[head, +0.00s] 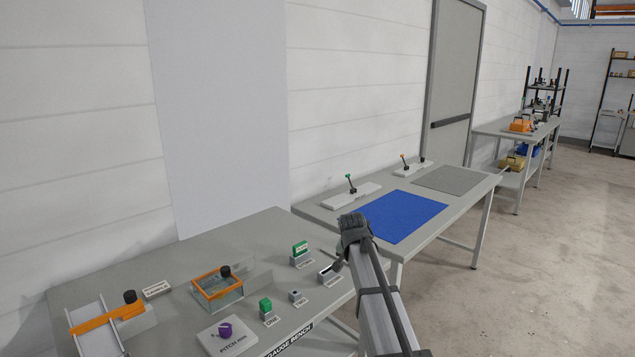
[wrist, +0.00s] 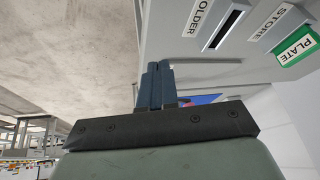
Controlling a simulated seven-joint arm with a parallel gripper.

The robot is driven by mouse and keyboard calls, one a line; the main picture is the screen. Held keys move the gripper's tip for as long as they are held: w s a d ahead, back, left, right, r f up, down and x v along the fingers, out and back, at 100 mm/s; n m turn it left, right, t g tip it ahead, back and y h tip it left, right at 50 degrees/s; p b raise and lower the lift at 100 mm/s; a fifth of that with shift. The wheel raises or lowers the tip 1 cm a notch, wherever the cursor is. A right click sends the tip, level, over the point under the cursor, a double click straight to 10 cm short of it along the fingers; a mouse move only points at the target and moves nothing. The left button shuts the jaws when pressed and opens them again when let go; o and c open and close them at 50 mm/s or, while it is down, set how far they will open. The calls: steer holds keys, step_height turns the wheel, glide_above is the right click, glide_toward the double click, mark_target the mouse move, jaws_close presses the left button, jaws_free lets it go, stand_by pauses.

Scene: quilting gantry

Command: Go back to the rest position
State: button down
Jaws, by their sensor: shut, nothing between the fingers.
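My gripper shows in the wrist view (wrist: 157,68), where its two dark blue fingers are closed together with nothing between them. In the head view my arm rises from the bottom edge, right of centre, and its dark end is near the right edge of the gauge bench (head: 150,250). The fingertips are hidden in the head view. In the wrist view the fingers are apart from the labelled blocks, with the HOLDER block (wrist: 222,30) to their right.
A green plate (head: 300,248) stands in its block, with a glass box (head: 218,290) with an orange rim and a purple piece (head: 225,330) nearby. A second table with a blue mat (head: 400,216) stands behind my arm. The floor (head: 540,260) at right is clear.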

steer(key=s+d+f+m+h, duration=0.2)
steer(key=d+f, duration=0.4)
steer(key=d, duration=0.4)
steer(key=s+f+n+g+y, duration=0.1)
steer(key=s+f+g, duration=0.1)
steer(key=s+f, duration=0.9)
steer(key=s+f+n+g, duration=0.25)
steer(key=s+f, duration=0.45)
steer(key=f, duration=0.8)
steer(key=s+a+f+n+g+y, duration=0.1)
steer(key=s+f+g, duration=0.1)
steer(key=s+f, duration=0.55)
steer(key=s+a+f+n+g, duration=0.15)
steer(key=s+f, duration=0.35)
steer(key=s, duration=0.6)
steer(key=s+a+f+g, duration=0.1)
steer(key=s+f+g, duration=0.1)
steer(key=s, duration=0.9)
steer(key=s+f+n+g+y, duration=0.1)
steer(key=s+f, duration=0.3)
steer(key=s, duration=0.8)
steer(key=shift+a+f+g, duration=0.2)
steer(key=shift+a+g, duration=0.2)
steer(key=c, duration=1.8)
jaws_free()
steer(key=shift+s, duration=0.1)
